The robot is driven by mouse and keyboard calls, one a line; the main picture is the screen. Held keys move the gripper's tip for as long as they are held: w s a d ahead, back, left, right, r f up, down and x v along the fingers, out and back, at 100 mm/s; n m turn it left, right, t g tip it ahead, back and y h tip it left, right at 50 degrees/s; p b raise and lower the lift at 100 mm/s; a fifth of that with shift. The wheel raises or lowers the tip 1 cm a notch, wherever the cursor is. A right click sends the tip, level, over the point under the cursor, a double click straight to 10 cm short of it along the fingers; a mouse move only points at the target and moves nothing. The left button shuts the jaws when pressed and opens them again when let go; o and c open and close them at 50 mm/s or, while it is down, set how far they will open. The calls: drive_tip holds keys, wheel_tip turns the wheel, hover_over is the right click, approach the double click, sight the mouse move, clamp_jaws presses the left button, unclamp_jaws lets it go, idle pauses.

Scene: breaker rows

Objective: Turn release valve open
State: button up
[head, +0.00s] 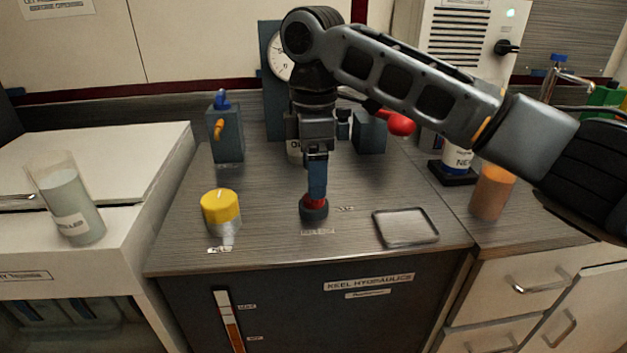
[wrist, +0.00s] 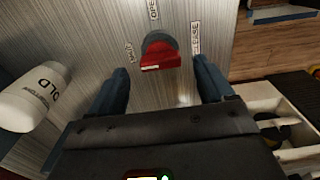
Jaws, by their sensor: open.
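The release valve is a small red knob on a dark round base, on the grey worktop below my gripper in the head view (head: 314,208). In the wrist view the red knob (wrist: 160,56) shows between my fingers, with a pale mark on its near face. An OPEN label (wrist: 153,10) lies beyond it, another label that seems to read CLOSE (wrist: 195,38) is to its right, and a third is to its left. My gripper (head: 316,190) points down, open, its blue fingers apart on either side of the knob (wrist: 160,68). Contact cannot be told.
A yellow-capped knob (head: 221,210) stands left of the valve and a shallow metal tray (head: 405,227) right. Behind are a blue block with an orange lever (head: 226,135), a gauge (head: 279,62) and a red-ended lever (head: 400,124). A white labelled container (wrist: 38,97) stands close by.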

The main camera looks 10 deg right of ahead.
drive_tip(key=shift+f, duration=1.35)
drive_tip(key=shift+c, duration=0.4)
drive_tip(key=c, duration=1)
drive_tip(key=shift+o, duration=0.2)
